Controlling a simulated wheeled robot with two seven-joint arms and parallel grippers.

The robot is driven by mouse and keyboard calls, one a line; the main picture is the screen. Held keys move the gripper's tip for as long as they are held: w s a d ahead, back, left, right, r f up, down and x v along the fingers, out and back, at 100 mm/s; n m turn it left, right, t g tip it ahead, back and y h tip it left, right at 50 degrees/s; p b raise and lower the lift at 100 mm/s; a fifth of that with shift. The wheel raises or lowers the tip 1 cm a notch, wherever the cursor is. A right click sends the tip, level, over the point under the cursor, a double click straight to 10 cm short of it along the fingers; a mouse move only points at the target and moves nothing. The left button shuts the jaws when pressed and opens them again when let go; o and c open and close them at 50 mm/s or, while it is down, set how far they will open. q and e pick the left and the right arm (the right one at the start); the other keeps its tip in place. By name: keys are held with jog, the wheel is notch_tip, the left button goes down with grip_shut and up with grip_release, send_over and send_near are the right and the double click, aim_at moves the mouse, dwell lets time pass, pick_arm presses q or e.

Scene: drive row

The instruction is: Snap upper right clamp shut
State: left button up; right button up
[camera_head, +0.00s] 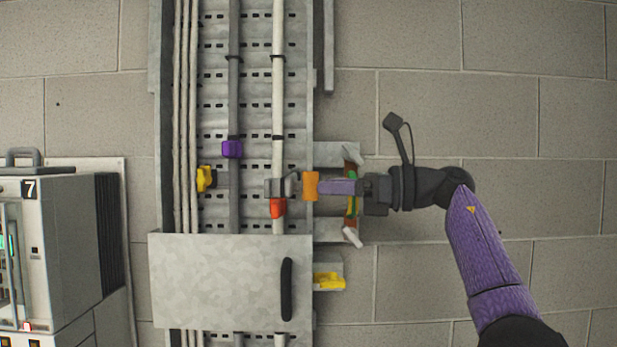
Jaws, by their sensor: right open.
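The upper right clamp (278,208) is on the right-hand pale cable of the wall tray, just above the grey cover panel. It shows a red-orange body with a grey part above it and a small grey lever sticking out to the right. Whether it is closed is too small to tell. My right gripper (306,186) comes in from the right at the clamp's height, with orange and purple on its fingers. It is open, and its tips are just right of the clamp, with a small gap visible. My left gripper is not in view.
A purple clamp (232,149) sits on the dark grey cable and a yellow clamp (205,178) further left. A grey cover panel (215,285) with a black handle lies below. A yellow part (328,281) rests on a bracket. A grey cabinet (60,235) stands left.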

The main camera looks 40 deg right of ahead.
aim_at(296, 184)
jog(key=x, duration=0.3)
jog(key=shift+w+d, duration=0.1)
grip_shut()
dwell(1.3)
